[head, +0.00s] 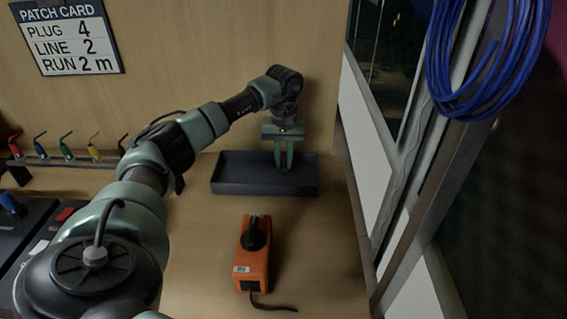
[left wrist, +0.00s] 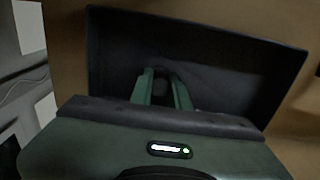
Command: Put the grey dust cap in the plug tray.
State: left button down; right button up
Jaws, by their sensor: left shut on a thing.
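The plug tray (head: 232,187) is a shallow dark rectangular tray on the wooden bench against the back wall. My left gripper (head: 284,164) points down into the right part of the tray, its fingers close together. In the left wrist view the fingers (left wrist: 163,92) reach down inside the tray (left wrist: 245,72). A small dark grey thing, the grey dust cap (left wrist: 161,83), shows faintly between them. The gripper is shut on it. The fingers mostly hide the cap in the head view, and I cannot tell whether it touches the tray floor. My right gripper is out of view.
An orange device (head: 252,262) with a black knob and short cable lies in front of the tray. Coloured plugs (head: 68,148) stand in a rack at the left. A blue cable coil (head: 490,70) hangs at the right. Bench right of the orange device is clear.

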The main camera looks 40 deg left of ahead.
aim_at(284, 159)
pick_arm(q)
jog(key=shift+f, duration=0.75)
jog(key=c, duration=1.3)
grip_release()
jog(key=shift+f, duration=0.1)
jog(key=shift+c, duration=0.2)
notch_tip(284, 159, up, 12)
jog(key=p, duration=1)
